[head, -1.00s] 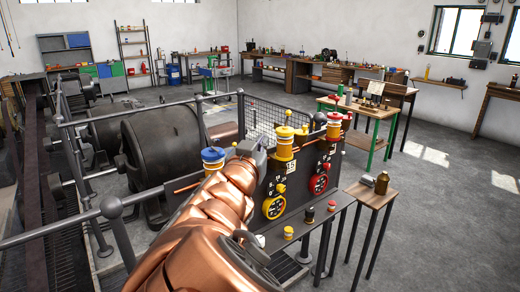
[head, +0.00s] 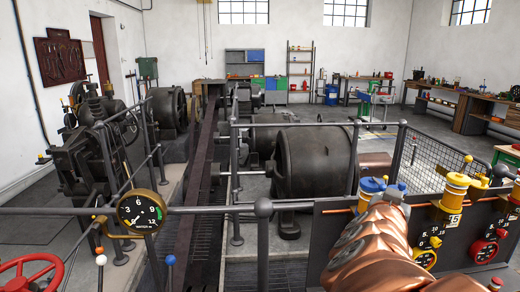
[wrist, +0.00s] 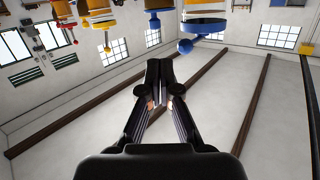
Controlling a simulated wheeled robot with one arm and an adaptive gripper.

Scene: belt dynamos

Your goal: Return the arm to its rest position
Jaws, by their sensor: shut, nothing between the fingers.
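My copper-coloured arm reaches in from the lower right of the head view. My gripper (head: 390,195) is at its far end, by the blue-capped post (head: 371,187) on the dark panel; its fingers are too small to judge there. In the wrist view my gripper (wrist: 158,62) has its two dark fingers together with nothing between them. It points up toward the white wall and ceiling beams. The wrist view shows the blue knob (wrist: 205,24) above and to the right of the fingertips, apart from them.
A gauge (head: 141,212) stands on the railing, with a red handwheel (head: 28,277) at lower left. A large dynamo (head: 313,160) sits behind the railing.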

